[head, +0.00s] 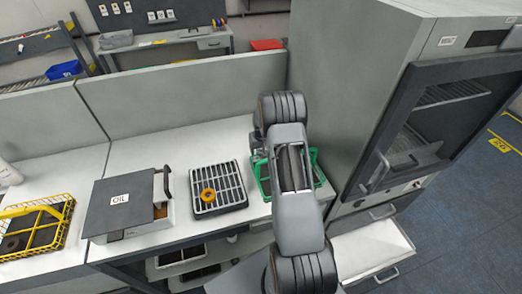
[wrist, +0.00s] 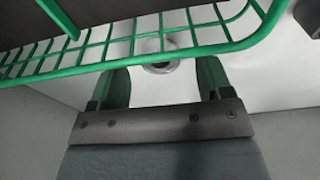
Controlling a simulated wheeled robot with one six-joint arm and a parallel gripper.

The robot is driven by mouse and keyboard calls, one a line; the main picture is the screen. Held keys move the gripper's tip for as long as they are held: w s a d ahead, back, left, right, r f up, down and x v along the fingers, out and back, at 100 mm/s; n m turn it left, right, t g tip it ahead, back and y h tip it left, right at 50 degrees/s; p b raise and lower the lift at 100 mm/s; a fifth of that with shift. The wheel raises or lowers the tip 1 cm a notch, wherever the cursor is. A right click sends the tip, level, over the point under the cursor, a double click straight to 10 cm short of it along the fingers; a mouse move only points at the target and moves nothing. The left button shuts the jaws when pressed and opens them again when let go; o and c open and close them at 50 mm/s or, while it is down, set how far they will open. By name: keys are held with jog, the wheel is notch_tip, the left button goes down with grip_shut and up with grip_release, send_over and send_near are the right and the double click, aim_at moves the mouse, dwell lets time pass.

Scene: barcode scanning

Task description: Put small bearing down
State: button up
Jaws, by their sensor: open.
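A small grey metal ring with a dark centre, seemingly the small bearing (wrist: 160,69), shows in the wrist view between the two fingers of my gripper (wrist: 160,75). It appears to lie on the white worktop, partly behind green basket wire. My gripper is open, with a finger apart from the ring on each side. The green wire basket (wrist: 105,62) crosses the top of the wrist view, close to the fingertips. In the head view, the green basket (head: 321,170) is partly covered by my arm, which also hides the bearing and my fingertips.
A grey rack (head: 232,203) with an orange ring (head: 208,195) stands left of the green basket. Farther left are the OIL box (head: 120,205) and a yellow basket (head: 52,238) with a dark ring (head: 12,243). A tall grey cabinet (head: 345,75) stands close on the right.

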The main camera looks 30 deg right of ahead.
jog(key=shift+w+f, duration=0.1)
jog(key=shift+f, duration=0.5)
jog(key=c, duration=1.1)
